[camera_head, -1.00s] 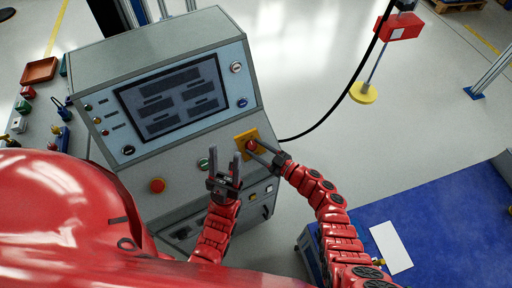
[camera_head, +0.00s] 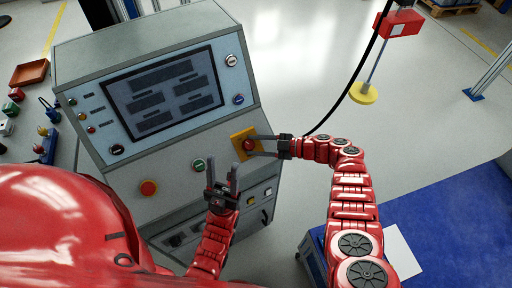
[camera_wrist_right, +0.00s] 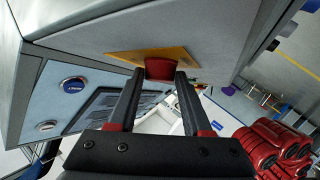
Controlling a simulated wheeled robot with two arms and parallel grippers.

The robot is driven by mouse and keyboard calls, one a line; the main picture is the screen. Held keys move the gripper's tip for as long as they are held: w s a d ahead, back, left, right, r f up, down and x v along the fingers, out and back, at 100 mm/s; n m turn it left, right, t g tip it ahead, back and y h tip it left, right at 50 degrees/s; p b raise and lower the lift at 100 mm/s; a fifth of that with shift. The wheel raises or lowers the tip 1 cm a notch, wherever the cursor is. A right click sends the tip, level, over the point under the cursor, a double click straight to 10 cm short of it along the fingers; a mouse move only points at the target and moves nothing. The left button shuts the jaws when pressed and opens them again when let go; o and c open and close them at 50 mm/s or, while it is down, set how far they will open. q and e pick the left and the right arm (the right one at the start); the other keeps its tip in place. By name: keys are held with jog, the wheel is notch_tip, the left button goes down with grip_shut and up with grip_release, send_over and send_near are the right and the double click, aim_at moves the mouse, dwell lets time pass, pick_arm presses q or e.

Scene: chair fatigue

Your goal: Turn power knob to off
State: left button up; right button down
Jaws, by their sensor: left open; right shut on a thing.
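The power knob (camera_head: 248,145) is red and sits on a yellow plate (camera_head: 237,155) at the right side of the console's front. My right gripper (camera_head: 254,146) reaches it from the right, with one finger above and one below. The right wrist view shows the red knob (camera_wrist_right: 160,69) between the two fingertips, in front of the yellow plate (camera_wrist_right: 185,54). The right gripper is shut on the knob. The knob's markings are not readable. My left gripper (camera_head: 222,167) is open and empty, fingers up, in front of the console's lower front.
The grey console (camera_head: 90,50) carries a screen (camera_head: 165,95), a red button (camera_head: 149,187) and a green button (camera_head: 198,165) near the left gripper. A black cable (camera_head: 350,85) hangs at the right.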

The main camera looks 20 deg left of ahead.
dwell(0.3)
jog(key=shift+c, duration=1.7)
grip_release()
jog(key=shift+f, duration=0.1)
jog(key=b+v, duration=0.4)
jog(key=v, duration=1.3)
jog(key=shift+d, duration=0.2)
jog(key=shift+a, duration=0.1)
